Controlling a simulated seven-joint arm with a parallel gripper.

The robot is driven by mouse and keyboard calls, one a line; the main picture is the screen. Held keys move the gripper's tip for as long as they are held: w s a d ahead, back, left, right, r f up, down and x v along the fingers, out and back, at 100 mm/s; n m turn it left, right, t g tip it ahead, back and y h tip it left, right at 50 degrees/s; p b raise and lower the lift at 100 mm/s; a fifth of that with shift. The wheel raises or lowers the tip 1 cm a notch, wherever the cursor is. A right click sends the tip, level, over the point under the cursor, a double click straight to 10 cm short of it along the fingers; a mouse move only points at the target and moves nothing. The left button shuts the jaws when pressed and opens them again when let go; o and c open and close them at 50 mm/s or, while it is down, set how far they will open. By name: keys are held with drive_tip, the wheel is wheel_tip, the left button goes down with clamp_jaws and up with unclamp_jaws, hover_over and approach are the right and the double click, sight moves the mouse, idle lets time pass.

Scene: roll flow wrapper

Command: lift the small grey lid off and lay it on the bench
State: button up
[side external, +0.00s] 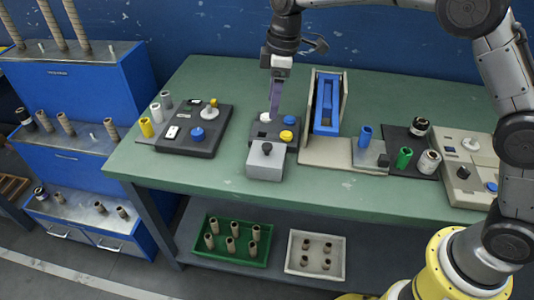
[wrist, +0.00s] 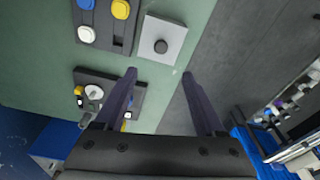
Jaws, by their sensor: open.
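The small grey lid (side external: 258,158) has a dark knob and sits on top of a light grey box (side external: 264,173) at the front of the bench's middle. In the wrist view the lid (wrist: 170,31) is a pale square with the round knob near its middle, just beyond my fingertips. My gripper (side external: 275,114) is open and empty, pointing down over the button panel behind the box. In the wrist view both fingers of my gripper (wrist: 159,74) are spread apart, touching nothing that I can see. The green bench (side external: 218,184) carries all of this.
A dark panel (side external: 284,146) with white, blue and yellow buttons adjoins the box. Another control panel (side external: 190,145) stands left, and a blue upright fixture (side external: 327,105) right. Bare bench lies left of the box and along the front edge.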

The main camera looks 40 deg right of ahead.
sight(267, 145)
drive_tip(key=f, duration=0.9)
drive_tip(key=a+f, duration=0.1)
drive_tip(key=f, duration=0.3)
drive_tip(key=shift+w+a+f, duration=0.1)
drive_tip(key=shift+w+f, duration=0.05)
drive_tip(key=shift+w, duration=0.15)
clamp_jaws()
